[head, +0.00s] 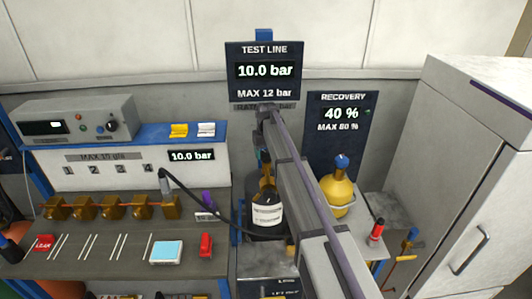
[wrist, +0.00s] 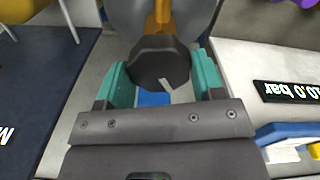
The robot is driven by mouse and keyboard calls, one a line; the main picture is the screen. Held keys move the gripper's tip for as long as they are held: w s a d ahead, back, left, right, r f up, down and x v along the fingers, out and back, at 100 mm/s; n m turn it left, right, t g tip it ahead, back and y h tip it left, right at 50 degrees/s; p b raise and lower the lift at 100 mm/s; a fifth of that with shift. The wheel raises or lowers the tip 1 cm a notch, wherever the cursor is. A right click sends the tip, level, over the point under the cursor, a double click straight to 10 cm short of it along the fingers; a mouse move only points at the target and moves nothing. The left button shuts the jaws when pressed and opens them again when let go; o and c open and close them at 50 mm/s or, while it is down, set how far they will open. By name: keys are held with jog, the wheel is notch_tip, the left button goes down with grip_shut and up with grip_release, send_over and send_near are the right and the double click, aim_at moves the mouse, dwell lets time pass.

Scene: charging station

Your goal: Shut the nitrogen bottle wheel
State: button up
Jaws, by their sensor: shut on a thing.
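The nitrogen bottle (head: 267,214) stands in the middle of the head view, dark with a white label and a brass-coloured neck. Its top is partly hidden by my arm. In the wrist view its grey shoulder (wrist: 122,18) and brass stem show at the top. The dark faceted wheel (wrist: 158,60) with one pale mark sits on the stem. My gripper (wrist: 160,74) is shut on the wheel, with a teal finger on each side of it. The grip is hard to make out in the head view.
A yellow recovery bottle (head: 340,190) stands close on the right. The test line display (head: 264,70) above reads 10.0 bar, and the recovery display (head: 341,113) reads 40 %. A bench (head: 90,262) with brass valves lies left. A white cabinet (head: 460,170) stands far right.

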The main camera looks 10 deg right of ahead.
jog(key=m, duration=0.6)
jog(key=shift+s, duration=0.1)
dwell(0.4)
jog(key=o, duration=0.9)
notch_tip(320, 180, up, 11)
jog(key=p, duration=1.1)
jog(key=shift+f, duration=0.1)
